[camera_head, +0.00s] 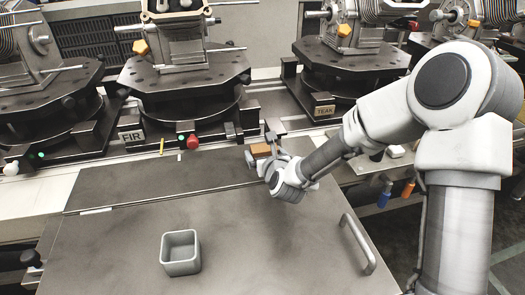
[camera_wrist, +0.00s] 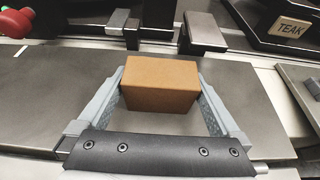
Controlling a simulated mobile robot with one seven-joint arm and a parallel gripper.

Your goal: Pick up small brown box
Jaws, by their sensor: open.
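The small brown box (camera_wrist: 160,84) sits on the grey metal surface in the wrist view, between the two fingers of my gripper (camera_wrist: 162,98). The fingers stand on either side of its near part, and I cannot tell whether they touch it. In the head view the brown box (camera_head: 260,150) shows only in part, at the tip of my gripper (camera_head: 258,158), near the back edge of the table. My gripper is open around the box.
A grey open square bin (camera_head: 181,253) stands on the table (camera_head: 110,235) at the front. A metal handle (camera_head: 357,243) is at the table's right. Fixtures labelled FIR (camera_head: 131,136) and TEAK (camera_head: 324,111) stand behind, with a red knob (camera_head: 192,141) nearby. The table's middle is clear.

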